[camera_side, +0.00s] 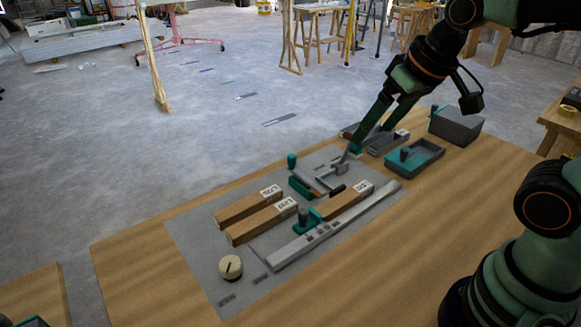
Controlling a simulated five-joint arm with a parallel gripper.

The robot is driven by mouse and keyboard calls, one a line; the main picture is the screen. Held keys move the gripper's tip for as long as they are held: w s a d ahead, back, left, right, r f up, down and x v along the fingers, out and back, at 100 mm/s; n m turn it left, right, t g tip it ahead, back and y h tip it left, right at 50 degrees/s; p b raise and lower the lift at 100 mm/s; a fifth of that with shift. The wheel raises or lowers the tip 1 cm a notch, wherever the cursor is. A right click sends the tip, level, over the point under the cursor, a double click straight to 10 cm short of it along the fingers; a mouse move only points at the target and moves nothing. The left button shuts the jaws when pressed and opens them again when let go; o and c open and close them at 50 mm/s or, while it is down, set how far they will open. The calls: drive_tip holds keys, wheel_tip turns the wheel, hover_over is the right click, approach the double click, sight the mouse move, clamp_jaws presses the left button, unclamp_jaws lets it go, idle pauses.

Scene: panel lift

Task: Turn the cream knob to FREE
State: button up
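The cream knob (230,267) sits at the near-left end of the grey panel (190,245). It is round and carries a dark pointer mark. Small dark label patches lie beside it on the panel, too small to read. My gripper (346,158) is low over the far right part of the panel, well away from the knob, beside a small grey and teal fixture. I cannot tell whether the fingers are open or shut, or whether they touch anything.
Labelled wooden blocks (262,222), a long grey rail (325,228) and teal clamps (307,220) lie between my gripper and the knob. A teal tray (415,158) and a grey box (456,125) stand at the right. Bare wooden tabletop (130,265) is left of the panel.

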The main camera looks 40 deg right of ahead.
drive_tip(key=w+a+m+g, duration=0.2)
drive_tip(key=w+a, duration=0.3)
drive_tip(key=a, duration=0.1)
drive_tip(key=m+g, duration=0.3)
drive_tip(key=m, duration=0.1)
hover_over(230, 263)
wheel_tip(230, 263, down, 12)
wheel_tip(230, 263, down, 12)
drive_tip(key=shift+f, duration=0.15)
clamp_jaws()
